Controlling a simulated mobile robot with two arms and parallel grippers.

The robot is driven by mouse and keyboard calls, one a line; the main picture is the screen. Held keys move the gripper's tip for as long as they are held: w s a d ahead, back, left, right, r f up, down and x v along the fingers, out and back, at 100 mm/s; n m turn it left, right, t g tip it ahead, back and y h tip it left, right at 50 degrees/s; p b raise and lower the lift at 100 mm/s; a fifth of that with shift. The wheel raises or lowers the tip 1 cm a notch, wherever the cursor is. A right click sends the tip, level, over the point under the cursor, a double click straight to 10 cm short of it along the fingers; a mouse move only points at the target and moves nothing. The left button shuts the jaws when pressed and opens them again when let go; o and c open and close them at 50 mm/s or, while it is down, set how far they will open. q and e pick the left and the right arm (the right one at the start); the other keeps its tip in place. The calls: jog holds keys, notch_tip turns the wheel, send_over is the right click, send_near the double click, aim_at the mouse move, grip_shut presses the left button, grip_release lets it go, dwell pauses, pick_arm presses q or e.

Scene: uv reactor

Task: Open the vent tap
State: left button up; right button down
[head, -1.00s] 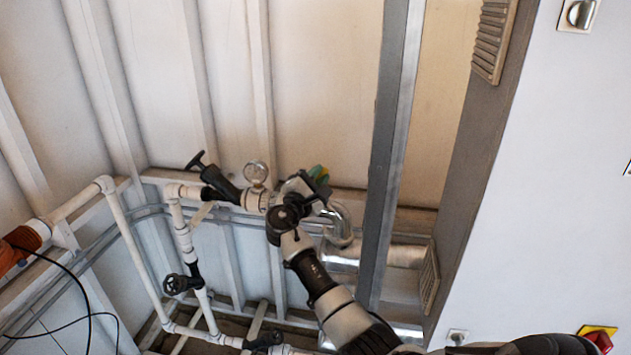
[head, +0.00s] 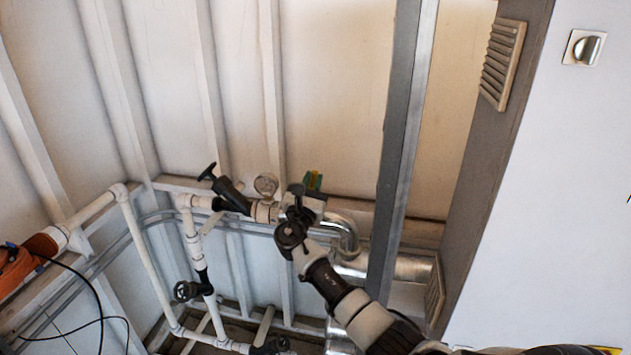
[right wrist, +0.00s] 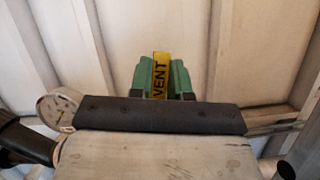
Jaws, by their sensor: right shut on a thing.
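The vent tap's yellow handle (right wrist: 161,76), marked VENT in black, stands upright in the right wrist view. My right gripper (head: 312,182) is shut on it, with a green finger on each side of the handle. In the head view it is at the pipe, just right of the round gauge (head: 266,185). The gripper and wrist hide the tap's body and most of the handle there. My left gripper is not in view.
White pipes with black valves (head: 187,290) run along the ribbed wall on the left. A silver bent pipe (head: 347,235) and a grey metal post (head: 398,160) stand close right of my gripper. An orange object (head: 15,268) with black cable lies at far left.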

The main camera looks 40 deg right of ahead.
jog(key=shift+w+r, duration=0.1)
jog(key=shift+r, duration=0.4)
jog(key=c, duration=1.3)
grip_release()
jog(key=shift+d, duration=0.1)
jog(key=shift+o, duration=1.2)
jog(key=shift+f, duration=0.35)
jog(key=b+v, duration=0.3)
jog(key=v, duration=0.7)
jog(key=shift+a+f+b, duration=0.25)
jog(key=shift+a+b, duration=0.05)
